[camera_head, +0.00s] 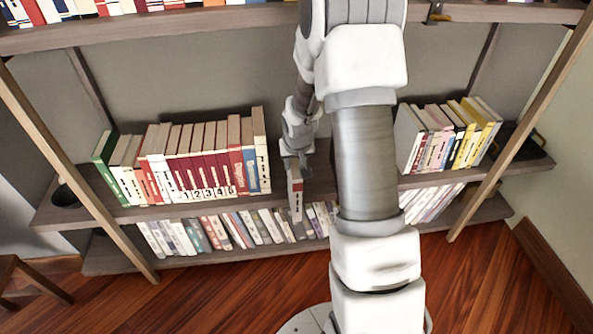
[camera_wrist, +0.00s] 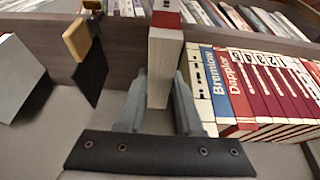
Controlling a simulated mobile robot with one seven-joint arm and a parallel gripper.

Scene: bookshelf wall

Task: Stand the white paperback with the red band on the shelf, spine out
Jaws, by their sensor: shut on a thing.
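The white paperback with the red band (camera_head: 296,200) is held upright in my gripper (camera_head: 293,158), just right of the row of books on the middle shelf. In the wrist view the paperback (camera_wrist: 165,62) stands between the two fingers of my gripper (camera_wrist: 160,100), its pale page block towards the camera and its red band at the far end. The shelf (camera_head: 170,211) carries the row on the left and a gap where the paperback is. I cannot tell whether the paperback touches the shelf board.
The left row ends with a white-spined book (camera_head: 262,150); its neighbours also show in the wrist view, close right of the paperback. A second group (camera_head: 450,135) stands right of my arm. A grey panel (camera_wrist: 18,80) and a dark wood-topped piece (camera_wrist: 84,60) stand left in the wrist view.

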